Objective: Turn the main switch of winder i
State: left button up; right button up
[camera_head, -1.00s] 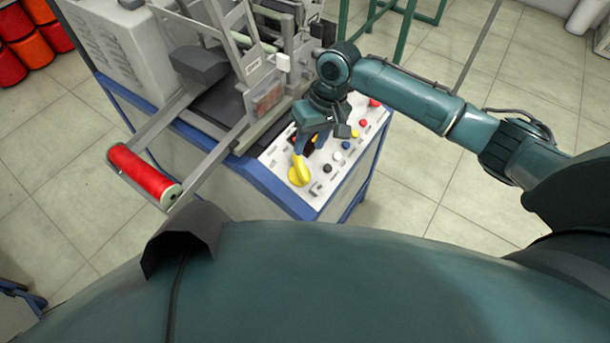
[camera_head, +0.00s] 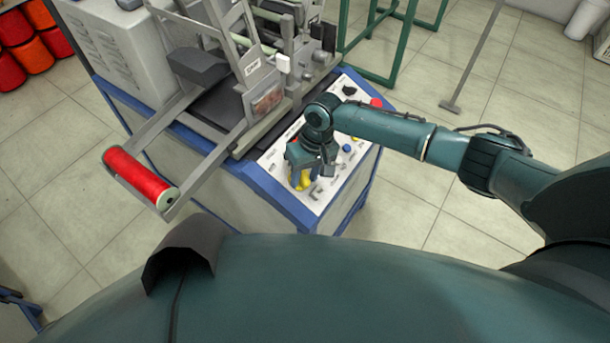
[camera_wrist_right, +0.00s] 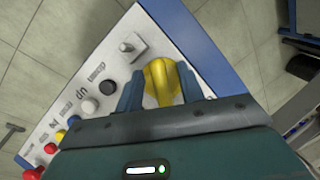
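The winder's control panel (camera_head: 333,192) is a white sloped plate with a blue edge. The yellow main switch (camera_head: 304,181) is at its near end, mostly hidden by my right gripper in the head view. In the right wrist view the yellow switch (camera_wrist_right: 161,80) shows between the two blue fingers. My right gripper (camera_head: 301,180) is right over the switch, with its fingers (camera_wrist_right: 161,90) on either side of the knob. A narrow gap seems to show beside the knob, and contact is unclear. My left gripper is not in view.
A red roller (camera_head: 139,177) on a metal frame sticks out at the left. Open tiled floor (camera_head: 440,210) lies to the right.

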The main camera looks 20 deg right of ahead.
jog(key=shift+f, duration=0.15)
grip_shut()
dwell(0.4)
